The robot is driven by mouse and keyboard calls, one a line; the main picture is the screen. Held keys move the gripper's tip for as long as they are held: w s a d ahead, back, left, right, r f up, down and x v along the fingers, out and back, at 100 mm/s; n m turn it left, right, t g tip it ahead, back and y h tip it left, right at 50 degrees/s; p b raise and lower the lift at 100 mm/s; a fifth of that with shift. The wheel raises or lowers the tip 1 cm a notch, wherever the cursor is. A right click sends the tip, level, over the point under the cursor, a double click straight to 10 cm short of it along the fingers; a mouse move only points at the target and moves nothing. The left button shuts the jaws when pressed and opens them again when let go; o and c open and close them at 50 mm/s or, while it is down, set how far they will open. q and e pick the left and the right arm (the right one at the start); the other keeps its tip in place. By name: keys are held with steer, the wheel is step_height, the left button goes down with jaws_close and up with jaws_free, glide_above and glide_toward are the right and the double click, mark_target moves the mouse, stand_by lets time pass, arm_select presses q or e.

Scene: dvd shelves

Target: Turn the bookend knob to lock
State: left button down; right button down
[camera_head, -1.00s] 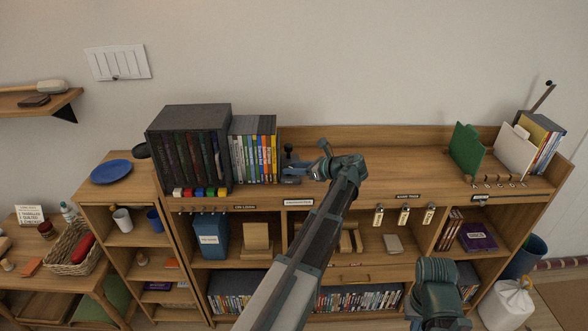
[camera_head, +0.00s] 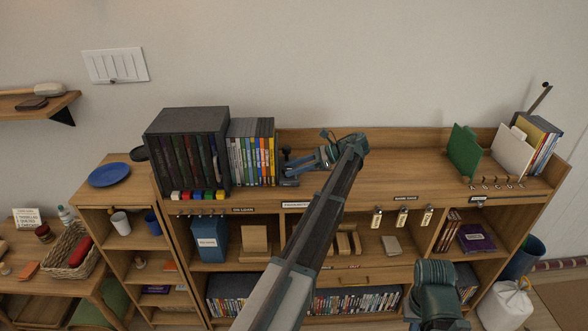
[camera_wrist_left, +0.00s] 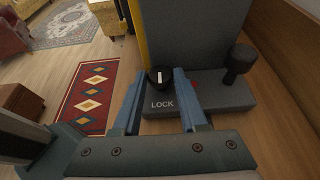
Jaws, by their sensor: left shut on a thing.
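The grey bookend (camera_wrist_left: 205,40) stands at the right end of the DVD row; its base (camera_wrist_left: 225,92) fills the middle of the left wrist view, marked LOCK. A black round knob (camera_wrist_left: 160,77) with a white line sits on the base. The line runs nearly straight up and down in that view. A red mark shows right of the knob. My left gripper (camera_wrist_left: 159,84) is shut on the knob, a finger at each side. In the head view my left gripper (camera_head: 293,170) reaches leftward to the bookend; the knob is too small to tell there.
DVDs (camera_head: 252,155) and a dark box set (camera_head: 187,150) stand left of the bookend. A taller black post (camera_wrist_left: 238,62) rises from the base's right end. The shelf top (camera_head: 405,165) right of my arm is clear up to the green divider (camera_head: 464,150).

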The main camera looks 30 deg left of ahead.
stand_by(0.5)
arm_select(q)
steer(key=shift+c, duration=2.3)
jaws_free()
steer(key=shift+w+r, duration=0.1)
arm_select(e)
steer(key=shift+r, duration=0.1)
